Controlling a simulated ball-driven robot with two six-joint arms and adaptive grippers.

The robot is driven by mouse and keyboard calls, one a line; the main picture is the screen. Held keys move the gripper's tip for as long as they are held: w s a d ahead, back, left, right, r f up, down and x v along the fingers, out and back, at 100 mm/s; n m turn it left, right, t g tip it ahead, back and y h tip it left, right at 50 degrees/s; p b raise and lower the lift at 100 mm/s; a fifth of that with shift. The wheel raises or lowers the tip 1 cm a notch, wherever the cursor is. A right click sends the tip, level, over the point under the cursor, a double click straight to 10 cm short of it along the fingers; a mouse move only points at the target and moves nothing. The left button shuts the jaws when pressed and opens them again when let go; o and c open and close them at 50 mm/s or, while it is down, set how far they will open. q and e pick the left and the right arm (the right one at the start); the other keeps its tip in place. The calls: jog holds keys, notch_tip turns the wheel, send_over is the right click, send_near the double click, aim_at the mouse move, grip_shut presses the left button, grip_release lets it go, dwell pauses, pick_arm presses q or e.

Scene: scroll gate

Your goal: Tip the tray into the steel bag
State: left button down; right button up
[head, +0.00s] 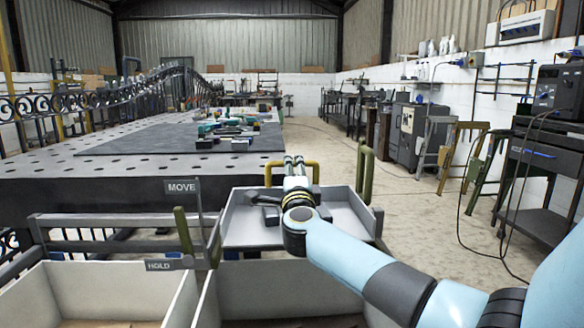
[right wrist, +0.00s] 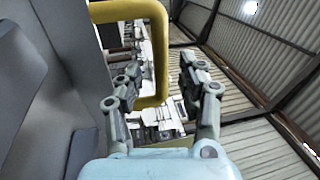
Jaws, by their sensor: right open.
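A light grey tray (head: 235,236) sits at the near edge of the table in the head view. Dark grey pieces (head: 268,212) lie in it, partly hidden by my right arm. A yellow handle (head: 310,164) rises at its far side. My right gripper (head: 294,160) is over the tray at this handle, open. In the right wrist view the yellow handle (right wrist: 161,50) shows between the fingers of the open gripper (right wrist: 157,72); I cannot tell if they touch it. No bag marked as steel can be told; pale open bins (head: 120,285) stand below. My left gripper is out of view.
Green handles (head: 364,170) stand at the tray's sides. A MOVE sign (head: 182,187) and a HOLD sign (head: 165,265) are to the left. The perforated table (head: 70,192) carries a dark mat with tools.

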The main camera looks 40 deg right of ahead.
jog(key=shift+b+x, duration=0.3)
jog(key=shift+x, duration=1.65)
grip_shut()
jog(key=shift+w+f, duration=0.1)
jog(key=shift+f, duration=0.15)
